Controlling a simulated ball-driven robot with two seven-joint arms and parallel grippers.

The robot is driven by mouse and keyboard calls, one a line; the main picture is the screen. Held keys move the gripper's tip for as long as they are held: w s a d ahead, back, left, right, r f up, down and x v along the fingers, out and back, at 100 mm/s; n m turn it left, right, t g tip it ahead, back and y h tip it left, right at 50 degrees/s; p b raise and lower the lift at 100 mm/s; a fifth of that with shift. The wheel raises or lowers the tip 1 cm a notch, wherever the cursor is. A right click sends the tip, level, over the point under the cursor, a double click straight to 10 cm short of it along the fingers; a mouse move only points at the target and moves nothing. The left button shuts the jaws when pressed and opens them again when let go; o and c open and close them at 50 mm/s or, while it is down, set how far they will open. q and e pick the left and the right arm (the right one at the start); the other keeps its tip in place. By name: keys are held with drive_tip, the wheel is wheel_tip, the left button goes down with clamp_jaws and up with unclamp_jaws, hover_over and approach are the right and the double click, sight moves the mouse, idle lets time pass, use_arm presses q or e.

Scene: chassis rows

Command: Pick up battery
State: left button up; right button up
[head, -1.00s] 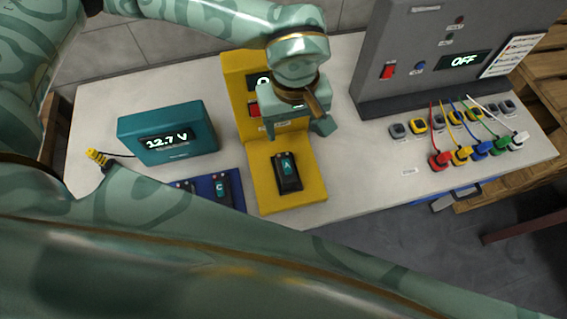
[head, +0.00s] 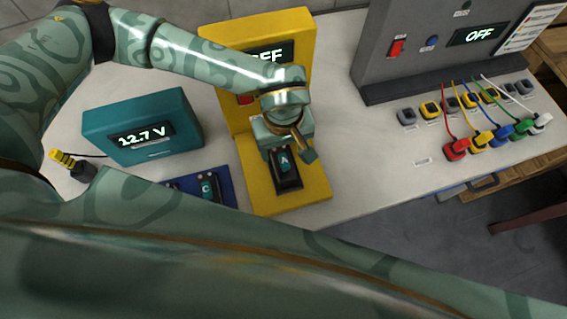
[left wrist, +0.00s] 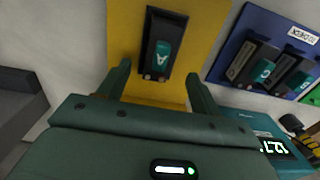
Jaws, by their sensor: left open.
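A black battery with a teal label A (head: 285,171) sits in the yellow charger stand (head: 301,200). My left gripper (head: 287,153) is above it, near its back end. In the left wrist view the same battery (left wrist: 160,45) lies just past and between the open fingers of my left gripper (left wrist: 160,82), not gripped. Battery C (head: 207,187) sits in a blue tray (head: 226,195) to the left, partly hidden by my own arm. In the left wrist view battery C (left wrist: 262,71) lies beside another battery (left wrist: 296,78). My right gripper is not visible.
A teal meter reading 12.7 V (head: 144,130) stands at the left, with a yellow-and-black probe (head: 72,164) beside it. A grey panel reading OFF (head: 420,50) stands at the back right. Coloured cable plugs (head: 480,141) lie before it. The table between charger and plugs is mostly clear.

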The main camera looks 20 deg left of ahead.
sight(283, 158)
use_arm(q)
wheel_tip(283, 158, down, 6)
drive_tip(key=shift+r+b, duration=0.1)
drive_tip(key=shift+b, duration=0.25)
drive_tip(key=shift+d, duration=0.1)
clamp_jaws()
drive_tip(key=shift+r, duration=0.1)
